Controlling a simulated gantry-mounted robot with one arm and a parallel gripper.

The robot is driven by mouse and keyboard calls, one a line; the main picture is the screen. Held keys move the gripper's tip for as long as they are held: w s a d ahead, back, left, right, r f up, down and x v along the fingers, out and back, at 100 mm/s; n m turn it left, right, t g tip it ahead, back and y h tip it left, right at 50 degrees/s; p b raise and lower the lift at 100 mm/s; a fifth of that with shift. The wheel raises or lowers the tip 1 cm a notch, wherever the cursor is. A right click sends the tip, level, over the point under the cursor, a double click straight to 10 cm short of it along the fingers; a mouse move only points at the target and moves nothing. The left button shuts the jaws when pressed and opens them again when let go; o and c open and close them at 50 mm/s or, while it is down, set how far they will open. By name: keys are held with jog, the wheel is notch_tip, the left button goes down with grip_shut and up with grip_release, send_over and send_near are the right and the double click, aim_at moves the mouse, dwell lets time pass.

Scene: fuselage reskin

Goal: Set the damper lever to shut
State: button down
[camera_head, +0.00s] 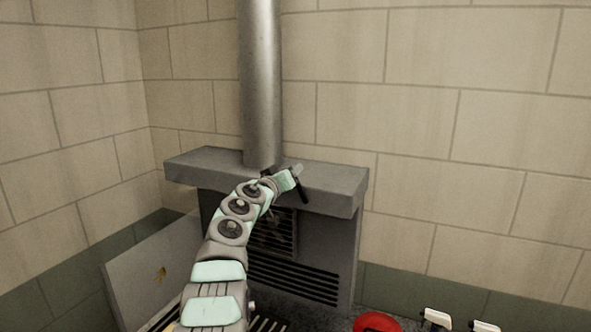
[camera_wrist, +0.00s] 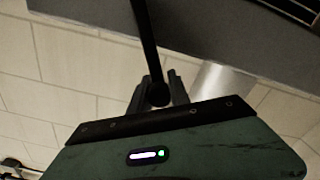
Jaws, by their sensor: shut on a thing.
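The damper lever is a thin black rod with a rounded knob at its end. In the wrist view the lever (camera_wrist: 145,38) runs down from the top edge to the jaws. My gripper (camera_wrist: 158,88) is shut on the lever at its knob, with one dark finger on each side. In the head view my gripper (camera_head: 291,179) is at the front of the grey stove's top slab (camera_head: 335,186), right of the flue pipe (camera_head: 261,80). A dark bar shows beside it there; I cannot tell whether it is the lever or a finger. The lever's pivot is hidden.
The stove front has dark slatted vents (camera_head: 305,280). A grey panel (camera_head: 150,270) leans out at the lower left. A red round object (camera_head: 377,323) and white pieces (camera_head: 437,318) lie at the bottom right. Block walls (camera_head: 450,120) stand behind and left.

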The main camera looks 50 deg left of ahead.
jog(key=shift+s+a+f+n+p, duration=0.25)
jog(key=shift+a+f+n, duration=0.1)
jog(key=shift+n, duration=0.15)
jog(key=shift+s+a+f+n+p, duration=0.2)
jog(key=shift+a+n, duration=0.15)
jog(key=shift+n, duration=0.15)
jog(key=c, duration=1.3)
grip_release()
jog(key=shift+w, duration=0.1)
jog(key=shift+o, duration=0.2)
jog(key=shift+d+r+b, duration=0.1)
jog(key=shift+b, duration=0.25)
jog(key=b+v, duration=0.4)
jog(key=v, duration=0.6)
jog(key=shift+s+d, duration=0.15)
jog(key=shift+s, duration=0.25)
